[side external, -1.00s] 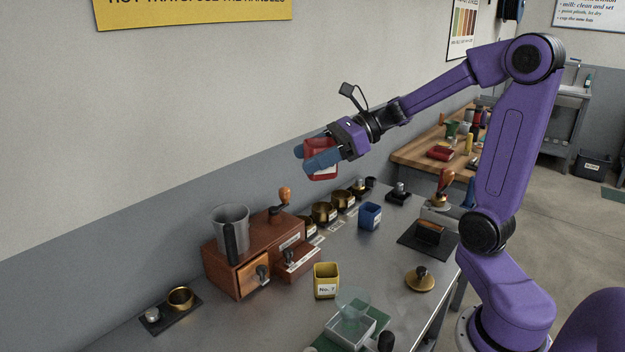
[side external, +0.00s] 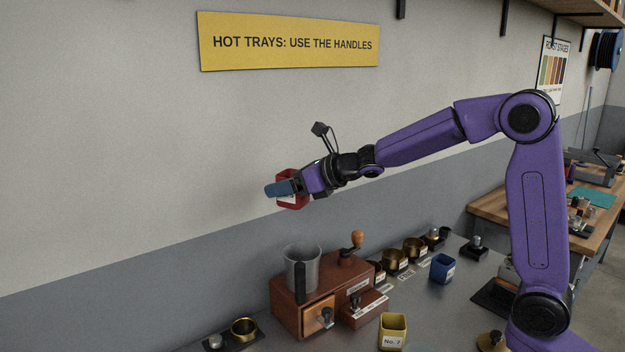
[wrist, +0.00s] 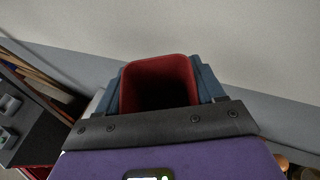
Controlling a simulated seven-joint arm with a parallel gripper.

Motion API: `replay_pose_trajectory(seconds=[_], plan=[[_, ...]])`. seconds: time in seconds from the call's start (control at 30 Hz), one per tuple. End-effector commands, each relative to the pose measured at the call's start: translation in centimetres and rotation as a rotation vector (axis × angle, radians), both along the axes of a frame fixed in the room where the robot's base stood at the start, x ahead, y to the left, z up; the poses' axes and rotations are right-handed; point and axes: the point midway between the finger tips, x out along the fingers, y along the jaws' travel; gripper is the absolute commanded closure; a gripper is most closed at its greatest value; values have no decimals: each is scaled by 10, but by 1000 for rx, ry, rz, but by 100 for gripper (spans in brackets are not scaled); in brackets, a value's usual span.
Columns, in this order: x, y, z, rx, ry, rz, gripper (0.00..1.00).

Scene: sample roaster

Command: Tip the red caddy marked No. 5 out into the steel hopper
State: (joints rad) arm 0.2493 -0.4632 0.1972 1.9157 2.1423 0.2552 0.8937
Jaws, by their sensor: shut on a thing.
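My gripper (side external: 276,189) is shut on the red caddy (side external: 293,203), with its blue fingers on either side of it. The caddy's number cannot be read; part of a pale label shows. In the wrist view the caddy (wrist: 158,66) has its open mouth facing the camera, and its inside is dark, so its contents cannot be told. The steel hopper (side external: 312,270) is a grey open-topped cup with a dark upright bar in front, on a wooden grinder (side external: 345,275). The caddy is held well above the hopper's height, roughly over it in the picture; depth is unclear.
A yellow caddy marked No. 7 (side external: 393,331) and a blue caddy (side external: 443,268) stand on the bench. Several brass cups line the back. The grinder's crank (side external: 357,240) rises right of the hopper. The wall (side external: 150,170) is behind my gripper.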

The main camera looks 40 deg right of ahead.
Motion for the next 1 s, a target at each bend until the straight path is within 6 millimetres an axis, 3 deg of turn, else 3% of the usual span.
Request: replay_pose_trajectory(seconds=[0.03, 0.3, 1.0], plan=[[-1, -2, -12, 1, 9, -1, 69], [-1, -3, -42, 0, 4, -1, 69], [-1, -4, -52, 36, 21, -2, 69]])
